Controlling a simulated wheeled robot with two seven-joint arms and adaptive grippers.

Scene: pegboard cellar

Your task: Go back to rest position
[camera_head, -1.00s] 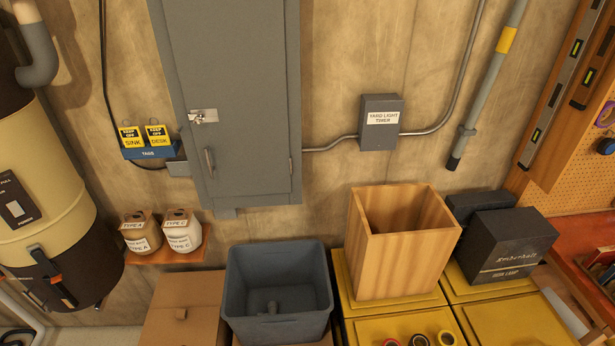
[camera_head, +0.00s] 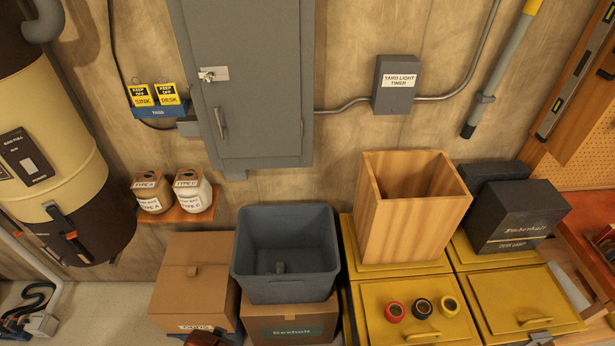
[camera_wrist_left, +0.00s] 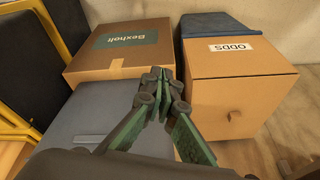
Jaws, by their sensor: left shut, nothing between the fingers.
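My left gripper (camera_wrist_left: 158,78) is in the left wrist view, its dark green fingers shut with nothing between them. Behind its tips are a brown carton with a green Bexholt label (camera_wrist_left: 90,65) and a brown box labelled ODDS (camera_wrist_left: 245,95). I cannot tell whether the fingers touch either one. My right gripper is not clearly seen in either view.
In the head view, a grey bin (camera_head: 285,287) sits on a carton (camera_head: 290,325), beside a lidded brown box (camera_head: 192,290). A wooden bin (camera_head: 412,230) and black boxes (camera_head: 515,225) stand on yellow cabinets (camera_head: 385,290). Floor shows at lower left (camera_head: 105,295).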

